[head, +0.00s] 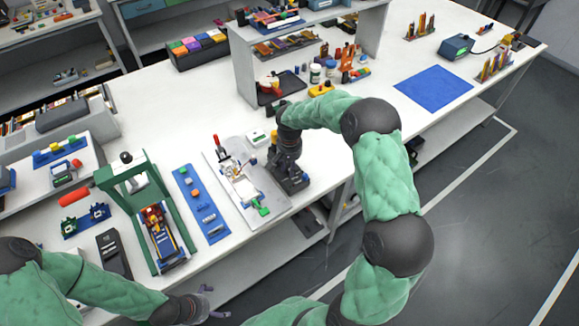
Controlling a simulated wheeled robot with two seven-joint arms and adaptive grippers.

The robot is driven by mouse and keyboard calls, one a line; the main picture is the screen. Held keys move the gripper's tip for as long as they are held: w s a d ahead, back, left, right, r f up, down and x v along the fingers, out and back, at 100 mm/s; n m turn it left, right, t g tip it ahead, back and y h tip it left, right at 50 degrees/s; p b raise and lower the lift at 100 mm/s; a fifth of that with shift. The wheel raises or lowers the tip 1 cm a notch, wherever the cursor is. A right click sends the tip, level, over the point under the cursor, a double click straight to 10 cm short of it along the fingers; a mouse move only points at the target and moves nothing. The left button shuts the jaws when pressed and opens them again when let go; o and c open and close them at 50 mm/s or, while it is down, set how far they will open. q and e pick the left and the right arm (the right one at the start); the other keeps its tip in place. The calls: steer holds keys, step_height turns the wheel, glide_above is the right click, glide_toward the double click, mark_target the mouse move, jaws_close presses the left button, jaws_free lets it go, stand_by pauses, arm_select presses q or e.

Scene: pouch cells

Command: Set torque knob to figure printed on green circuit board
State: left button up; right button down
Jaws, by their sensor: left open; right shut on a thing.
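My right gripper (290,182) points down at the right edge of a light grey tray (222,168) on the white bench. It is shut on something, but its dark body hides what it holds. A small green piece (263,211) lies at the near end of the tray; I cannot tell whether it is the circuit board, and no printed figure is readable. I cannot pick out the torque knob. My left gripper (207,301) is open and empty, low in the view in front of the bench edge.
A green-framed press (133,180) and a blue strip with small parts (203,205) stand left of the tray. A shelf unit (243,68) stands behind. A blue mat (434,88) lies clear at the right. The bench's front edge is close to both grippers.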

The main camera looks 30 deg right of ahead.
mark_target(289, 167)
steer(key=shift+w, duration=0.15)
steer(key=c, duration=1)
jaws_free()
steer(key=shift+o, duration=0.2)
steer(key=shift+r, duration=0.1)
step_height(289, 167, up, 12)
